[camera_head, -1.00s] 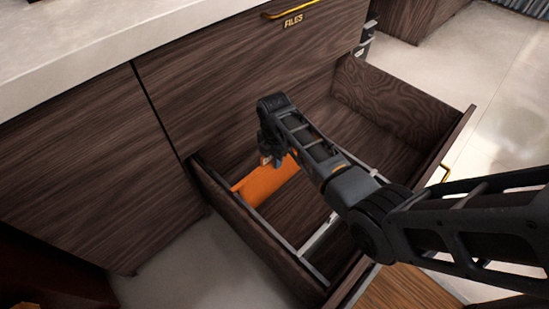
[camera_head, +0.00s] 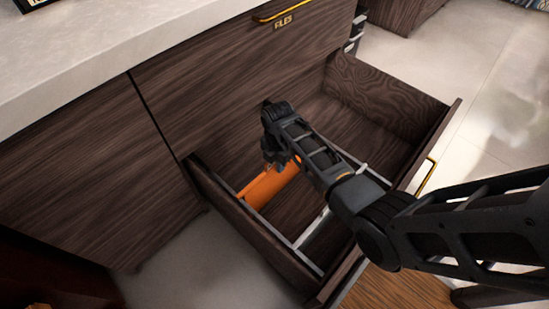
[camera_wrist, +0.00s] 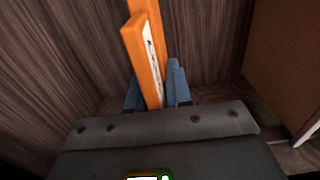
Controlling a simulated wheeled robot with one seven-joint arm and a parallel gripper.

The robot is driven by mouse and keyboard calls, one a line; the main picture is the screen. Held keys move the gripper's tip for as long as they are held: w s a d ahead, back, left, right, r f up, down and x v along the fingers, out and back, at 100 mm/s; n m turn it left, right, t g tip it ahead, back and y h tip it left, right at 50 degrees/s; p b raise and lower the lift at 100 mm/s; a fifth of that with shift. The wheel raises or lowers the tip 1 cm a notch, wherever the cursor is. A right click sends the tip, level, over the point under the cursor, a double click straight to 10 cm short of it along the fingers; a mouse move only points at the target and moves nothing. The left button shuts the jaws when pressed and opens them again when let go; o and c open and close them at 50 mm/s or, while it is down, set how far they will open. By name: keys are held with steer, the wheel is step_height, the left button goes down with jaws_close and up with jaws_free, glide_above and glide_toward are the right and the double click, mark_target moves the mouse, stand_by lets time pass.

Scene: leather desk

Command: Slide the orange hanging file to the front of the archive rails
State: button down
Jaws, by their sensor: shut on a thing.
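The orange hanging file (camera_head: 268,187) hangs across the two metal rails (camera_head: 283,240) inside the open drawer, toward the cabinet end. My gripper (camera_head: 276,160) reaches down into the drawer at the file's upper right part, and my arm hides some of the file's right end. In the wrist view, the orange file (camera_wrist: 141,60) with a white label strip stands between the two blue-grey fingers of my gripper (camera_wrist: 158,88). The gripper is shut on it.
The drawer (camera_head: 392,106) is pulled out from the dark wood cabinet (camera_head: 175,85), with walls around the rails. The rails are bare from the file toward the drawer front. A brass handle (camera_head: 427,172) is on the drawer front.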

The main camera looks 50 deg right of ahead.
steer(key=s+p, duration=1)
steer(key=s, duration=0.6)
steer(key=shift+s+p, duration=0.35)
steer(key=shift+s, duration=0.05)
stand_by(1.8)
steer(key=c, duration=1)
jaws_free()
steer(key=shift+o, duration=0.2)
step_height(320, 180, up, 8)
steer(key=p, duration=0.3)
steer(key=shift+f, duration=0.15)
